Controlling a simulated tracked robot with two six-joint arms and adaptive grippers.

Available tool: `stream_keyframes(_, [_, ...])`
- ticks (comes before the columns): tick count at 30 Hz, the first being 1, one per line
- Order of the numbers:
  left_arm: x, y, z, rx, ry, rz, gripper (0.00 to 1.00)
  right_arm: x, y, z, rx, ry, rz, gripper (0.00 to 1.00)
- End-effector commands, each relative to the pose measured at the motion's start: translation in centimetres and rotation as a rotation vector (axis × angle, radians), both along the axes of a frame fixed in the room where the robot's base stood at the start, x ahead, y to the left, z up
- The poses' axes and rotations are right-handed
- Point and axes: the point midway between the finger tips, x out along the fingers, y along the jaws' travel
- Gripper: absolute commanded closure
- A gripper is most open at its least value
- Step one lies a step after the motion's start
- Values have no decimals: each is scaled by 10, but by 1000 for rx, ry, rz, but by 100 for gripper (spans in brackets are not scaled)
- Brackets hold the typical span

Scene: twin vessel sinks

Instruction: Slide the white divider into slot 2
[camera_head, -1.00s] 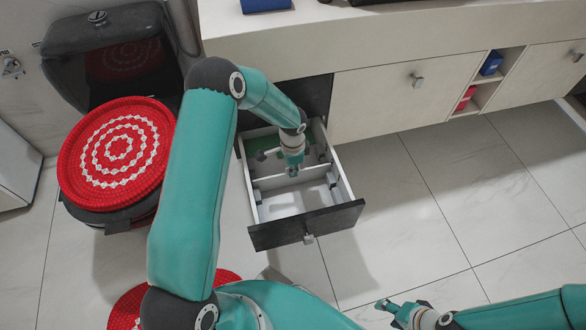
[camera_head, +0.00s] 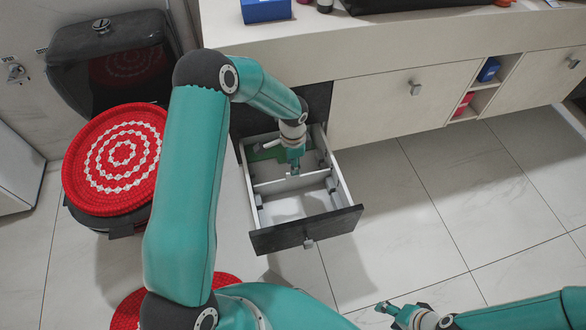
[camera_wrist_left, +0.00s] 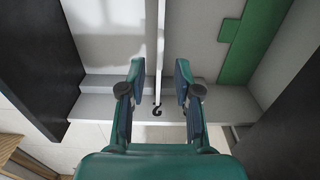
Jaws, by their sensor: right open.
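The open drawer (camera_head: 347,193) has white walls and a dark front. The white divider (camera_head: 270,185) stands across its inside; in the left wrist view the white divider (camera_wrist_left: 152,40) appears as a thin upright edge. My left gripper (camera_head: 295,170) is over the drawer at the divider. In the left wrist view my left gripper (camera_wrist_left: 158,85) is open, with one finger on each side of the divider and gaps between. A small dark mark shows near the divider's end; I cannot tell whether the divider sits in a slot. My right gripper (camera_head: 392,308) is open and empty, over the floor.
A green piece (camera_head: 265,154) lies in the back of the drawer. The counter (camera_head: 360,55) runs above the drawer, with a closed cabinet door (camera_head: 395,105) to the right. A toilet with a red cover (camera_head: 120,160) stands at the left. The floor at right is clear.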

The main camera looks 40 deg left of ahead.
Motion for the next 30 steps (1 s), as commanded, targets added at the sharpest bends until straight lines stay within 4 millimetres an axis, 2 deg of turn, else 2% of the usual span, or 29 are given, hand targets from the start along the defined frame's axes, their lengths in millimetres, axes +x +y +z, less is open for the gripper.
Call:
stream_keyframes(1, [0,0,16,1,-2,0,67,0,0,7,0,0,0,46])
stream_keyframes(3, [0,0,28,-1,-2,0,67,0,0,11,0,0,0,46])
stream_keyframes(9, [0,0,53,0,0,0,67,0,0,17,0,0,0,46])
stream_keyframes(30, [0,0,63,-1,1,0,67,0,0,22,0,0,0,46])
